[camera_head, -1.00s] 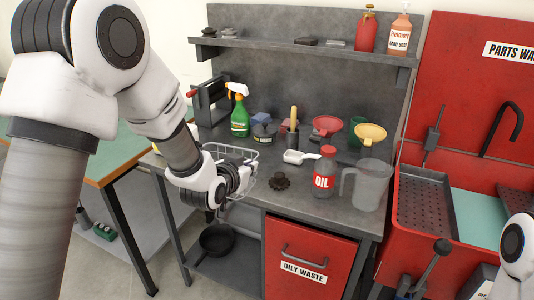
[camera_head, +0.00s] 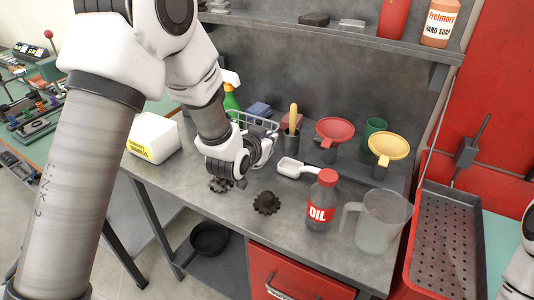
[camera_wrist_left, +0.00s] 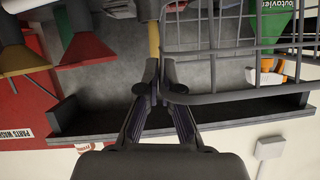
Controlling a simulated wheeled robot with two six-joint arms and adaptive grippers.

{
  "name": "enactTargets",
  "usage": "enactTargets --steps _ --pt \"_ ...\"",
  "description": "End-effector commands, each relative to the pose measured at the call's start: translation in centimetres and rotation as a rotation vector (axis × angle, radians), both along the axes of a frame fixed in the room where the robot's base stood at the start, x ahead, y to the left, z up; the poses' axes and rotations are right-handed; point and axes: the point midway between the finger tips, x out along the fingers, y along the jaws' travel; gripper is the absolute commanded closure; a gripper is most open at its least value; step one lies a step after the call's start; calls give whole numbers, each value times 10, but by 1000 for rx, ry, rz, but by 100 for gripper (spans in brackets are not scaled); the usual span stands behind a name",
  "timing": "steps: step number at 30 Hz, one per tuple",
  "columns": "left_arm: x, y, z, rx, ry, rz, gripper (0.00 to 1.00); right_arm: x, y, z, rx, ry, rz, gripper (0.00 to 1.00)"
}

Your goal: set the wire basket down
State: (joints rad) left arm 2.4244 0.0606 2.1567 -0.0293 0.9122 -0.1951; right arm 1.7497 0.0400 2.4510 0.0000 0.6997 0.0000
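The wire basket (camera_head: 258,123) is a pale wire-mesh basket over the grey workbench (camera_head: 215,206), partly hidden behind my left gripper (camera_head: 264,150). In the left wrist view the wire basket (camera_wrist_left: 232,48) fills the upper right. There my left gripper (camera_wrist_left: 160,75) has its two fingers close together at the basket's near wire edge, and it appears shut on that edge. I cannot tell whether the basket's underside touches the bench. My right gripper is out of view; only a white piece of my right arm shows at the right edge.
Two dark gears (camera_head: 266,203) lie near the front of the bench. Funnels (camera_head: 335,131) and a spray bottle (camera_head: 231,98) stand behind.

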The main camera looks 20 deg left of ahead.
Motion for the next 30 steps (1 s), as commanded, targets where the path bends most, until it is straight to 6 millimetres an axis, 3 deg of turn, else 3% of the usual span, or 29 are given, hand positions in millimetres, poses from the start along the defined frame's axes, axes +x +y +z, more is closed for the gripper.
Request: enactTargets --steps 9,20,21,22,23,30 --pt "0 0 -50 0 0 0 100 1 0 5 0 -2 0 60" --pt "1 0 -56 0 -3 0 100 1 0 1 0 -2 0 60" --pt "1 0 -55 0 -2 0 83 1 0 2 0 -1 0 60" --pt "1 0 -54 0 -2 0 72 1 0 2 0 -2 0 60" --pt "1 0 -54 0 -2 0 69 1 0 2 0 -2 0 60" --pt "1 0 -54 0 -2 0 69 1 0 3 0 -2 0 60"
